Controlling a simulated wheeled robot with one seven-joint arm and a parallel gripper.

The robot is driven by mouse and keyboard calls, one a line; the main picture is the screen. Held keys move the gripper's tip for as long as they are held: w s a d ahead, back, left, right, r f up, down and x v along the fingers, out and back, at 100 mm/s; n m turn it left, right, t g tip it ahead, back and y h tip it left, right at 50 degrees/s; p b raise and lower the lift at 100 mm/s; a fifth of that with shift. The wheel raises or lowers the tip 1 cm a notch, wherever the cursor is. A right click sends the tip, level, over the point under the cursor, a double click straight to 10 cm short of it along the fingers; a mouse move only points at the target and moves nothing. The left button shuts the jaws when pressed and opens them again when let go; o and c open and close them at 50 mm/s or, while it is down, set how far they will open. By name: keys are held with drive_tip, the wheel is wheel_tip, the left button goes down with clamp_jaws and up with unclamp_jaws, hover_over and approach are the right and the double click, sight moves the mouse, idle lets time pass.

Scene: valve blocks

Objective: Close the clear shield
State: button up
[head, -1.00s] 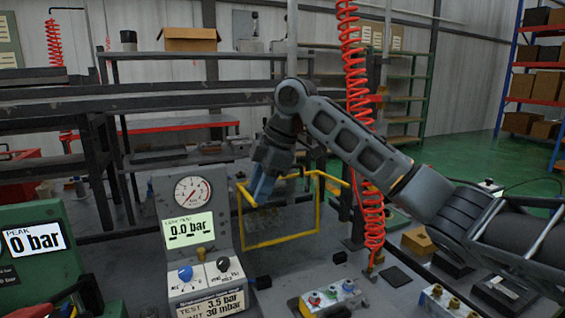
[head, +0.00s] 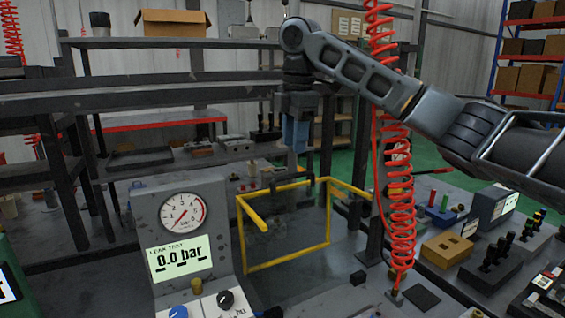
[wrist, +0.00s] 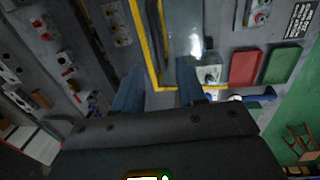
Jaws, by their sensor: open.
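The clear shield has a yellow bar frame (head: 288,257) with a see-through panel, and it stands right of the gauge box in the head view. Its side bars stick out at the upper left and upper right. My gripper (head: 296,140) has blue fingers pointing down, above the frame's top edge in that view. In the wrist view my gripper (wrist: 158,88) is open, with nothing held between its fingers. A yellow bar of the shield (wrist: 146,50) runs up the picture from between the fingertips. I cannot tell whether a finger touches it.
The gauge box (head: 182,225) reads 0.0 bar and stands left of the shield. A red coiled hose (head: 399,190) hangs close on the right. Tan and dark blocks (head: 447,249) sit farther right. A dark rack (head: 180,90) stands behind.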

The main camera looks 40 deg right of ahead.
sight(292, 175)
drive_tip(key=shift+w+d+f+p, duration=0.1)
drive_tip(key=shift+w+f+p, duration=0.1)
drive_tip(key=shift+f, duration=1.1)
drive_tip(key=shift+w+d+f+p, duration=0.1)
drive_tip(key=shift+w+f, duration=0.05)
drive_tip(key=shift+f, duration=1.1)
drive_tip(key=shift+w+f+p, duration=0.1)
drive_tip(key=shift+w+f, duration=0.1)
drive_tip(key=shift+f, duration=1.1)
clamp_jaws()
